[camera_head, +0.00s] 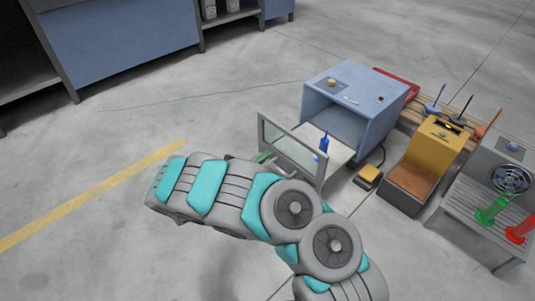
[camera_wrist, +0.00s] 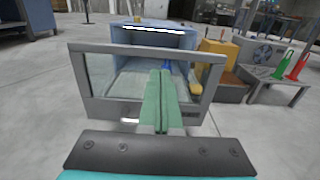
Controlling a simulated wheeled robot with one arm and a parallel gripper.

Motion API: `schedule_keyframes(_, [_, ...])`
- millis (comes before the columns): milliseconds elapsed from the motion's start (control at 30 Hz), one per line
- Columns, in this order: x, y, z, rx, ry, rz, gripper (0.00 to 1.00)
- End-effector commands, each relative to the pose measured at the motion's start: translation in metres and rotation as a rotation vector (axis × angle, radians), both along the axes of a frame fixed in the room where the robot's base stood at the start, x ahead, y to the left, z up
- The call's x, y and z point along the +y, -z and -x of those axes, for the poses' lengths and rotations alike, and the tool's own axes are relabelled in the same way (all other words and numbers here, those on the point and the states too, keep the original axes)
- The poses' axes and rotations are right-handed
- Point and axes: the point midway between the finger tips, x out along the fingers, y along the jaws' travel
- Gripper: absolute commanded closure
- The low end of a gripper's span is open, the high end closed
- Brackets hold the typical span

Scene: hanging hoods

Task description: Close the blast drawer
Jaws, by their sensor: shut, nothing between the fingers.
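The blast drawer (camera_head: 292,150) is pulled out from a blue cabinet (camera_head: 378,112), with a grey-framed clear window as its front panel. A blue item (camera_head: 324,142) stands in the drawer behind the panel. The drawer front faces me in the wrist view (camera_wrist: 90,82), with the open cabinet (camera_wrist: 150,38) behind it. My gripper (camera_wrist: 161,74) is shut and empty, its green fingers pointing at the window. In the head view its fingers (camera_head: 263,157) are at the near side of the panel, partly hidden by my arm. I cannot tell whether they touch it.
A yellow bin-like unit (camera_head: 440,140) and a small yellow box (camera_head: 369,175) stand right of the drawer. A grey bench (camera_head: 485,213) with a fan, a green cone and a red cone is farther right. A blue workbench (camera_head: 120,38) is at the back left. Open floor lies left.

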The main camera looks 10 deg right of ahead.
Motion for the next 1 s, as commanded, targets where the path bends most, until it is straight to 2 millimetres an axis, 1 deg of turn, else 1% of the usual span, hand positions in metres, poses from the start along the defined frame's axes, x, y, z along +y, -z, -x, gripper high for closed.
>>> schedule_keyframes(33, [-0.009, 0.001, -0.005, 0.000, 0.005, 0.000, 1.00])
schedule_keyframes(300, [-0.053, 0.001, -0.036, 0.001, 0.006, -0.002, 1.00])
schedule_keyframes(500, [-0.079, 0.001, -0.055, 0.000, 0.004, -0.001, 1.00])
schedule_keyframes(700, [-0.092, 0.000, -0.066, -0.001, 0.002, -0.001, 1.00])
schedule_keyframes(1000, [-0.094, 0.000, -0.068, -0.001, 0.002, -0.001, 1.00])
